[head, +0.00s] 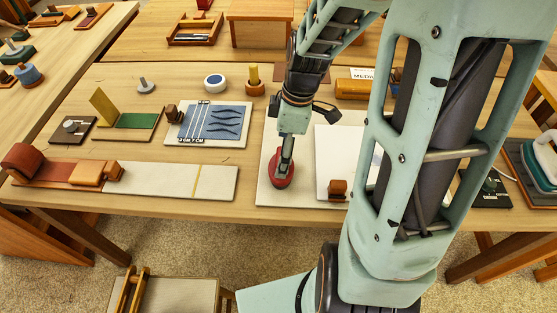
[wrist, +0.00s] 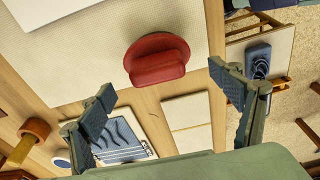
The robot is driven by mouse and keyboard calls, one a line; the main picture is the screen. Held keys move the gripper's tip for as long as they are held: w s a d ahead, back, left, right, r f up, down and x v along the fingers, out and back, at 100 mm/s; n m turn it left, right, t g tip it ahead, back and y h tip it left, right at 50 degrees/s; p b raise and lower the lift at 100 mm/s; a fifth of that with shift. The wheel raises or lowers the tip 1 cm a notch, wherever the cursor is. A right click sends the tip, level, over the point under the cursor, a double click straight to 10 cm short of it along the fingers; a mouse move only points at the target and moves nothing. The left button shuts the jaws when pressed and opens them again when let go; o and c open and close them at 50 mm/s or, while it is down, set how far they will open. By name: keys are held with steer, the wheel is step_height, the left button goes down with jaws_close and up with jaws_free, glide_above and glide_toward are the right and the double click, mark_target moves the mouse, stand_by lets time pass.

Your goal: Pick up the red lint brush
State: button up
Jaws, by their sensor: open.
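The red lint brush (head: 281,168) rests on a pale board (head: 270,196) on the wooden table, in the middle of the head view. It has a round red base with a raised grip. In the wrist view the red lint brush (wrist: 158,60) lies beyond the fingertips, between them from left to right. My gripper (head: 287,155) is directly above or at the brush in the head view, which partly hides it. In the wrist view my gripper (wrist: 160,85) has its two fingers spread wide, with nothing between the pads.
A white sheet and a small brown block (head: 337,189) lie right of the brush. A blue patterned board (head: 212,122) and a long pale strip (head: 165,181) lie to the left. A wooden roller piece (head: 254,82) stands behind. My arm hides the table's right part.

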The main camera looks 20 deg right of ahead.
steer(key=f, duration=0.5)
steer(key=a+f, duration=0.1)
steer(key=f, duration=0.2)
steer(key=shift+w+f+b, duration=0.1)
steer(key=shift+w+b, duration=0.2)
steer(key=shift+b, duration=0.05)
steer(key=c, duration=1.7)
steer(key=shift+o, duration=0.2)
steer(key=shift+r, duration=0.2)
